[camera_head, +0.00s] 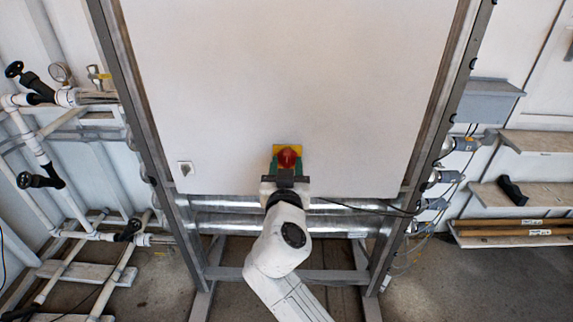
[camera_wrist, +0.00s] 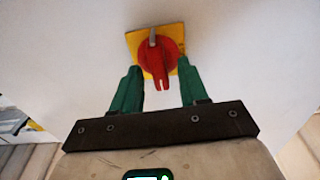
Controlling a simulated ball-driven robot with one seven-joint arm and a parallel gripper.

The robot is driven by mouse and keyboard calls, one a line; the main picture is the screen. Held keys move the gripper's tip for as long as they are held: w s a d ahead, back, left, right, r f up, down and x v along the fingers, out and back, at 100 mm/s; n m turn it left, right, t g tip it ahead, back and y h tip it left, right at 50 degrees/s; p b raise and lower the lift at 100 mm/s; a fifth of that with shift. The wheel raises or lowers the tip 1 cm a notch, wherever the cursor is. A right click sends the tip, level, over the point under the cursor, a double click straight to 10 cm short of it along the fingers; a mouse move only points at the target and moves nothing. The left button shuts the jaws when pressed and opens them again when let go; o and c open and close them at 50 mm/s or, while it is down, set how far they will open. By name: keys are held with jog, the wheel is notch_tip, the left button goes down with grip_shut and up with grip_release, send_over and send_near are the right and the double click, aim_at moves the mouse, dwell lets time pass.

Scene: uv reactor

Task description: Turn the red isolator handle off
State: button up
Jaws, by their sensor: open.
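The red isolator handle (camera_head: 288,158) sits on a yellow square plate (camera_head: 278,148) low on the white cabinet panel (camera_head: 290,70). In the wrist view the red handle (camera_wrist: 157,62) is a round knob with a grip bar pointing down toward me, and the yellow plate (camera_wrist: 133,38) shows behind it. A grey metal piece (camera_wrist: 153,37) stands at the knob's top. My gripper (camera_head: 288,164) is open in front of the handle. In the wrist view its green fingers (camera_wrist: 160,78) stand on either side of the handle's lower part. I cannot tell whether they touch it.
Metal frame posts flank the panel, with steel tubes (camera_head: 350,204) below it. White pipes with black valves (camera_head: 40,180) are at the left. Shelves (camera_head: 535,143) stand at the right.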

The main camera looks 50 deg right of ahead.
grip_shut()
dwell(0.5)
jog(key=n, duration=0.4)
jog(key=shift+w, duration=0.15)
jog(key=shift+w+a+f+n+p, duration=0.15)
jog(key=shift+n+p, duration=0.55)
jog(key=shift+n, duration=1.65)
jog(key=shift+f+n+p, duration=0.15)
jog(key=shift+n+p, duration=0.5)
jog(key=shift+n, duration=1.65)
jog(key=shift+w+a+f+n+p, duration=0.15)
jog(key=shift+n+p, duration=0.55)
jog(key=shift+n, duration=1.65)
jog(key=shift+s, duration=0.1)
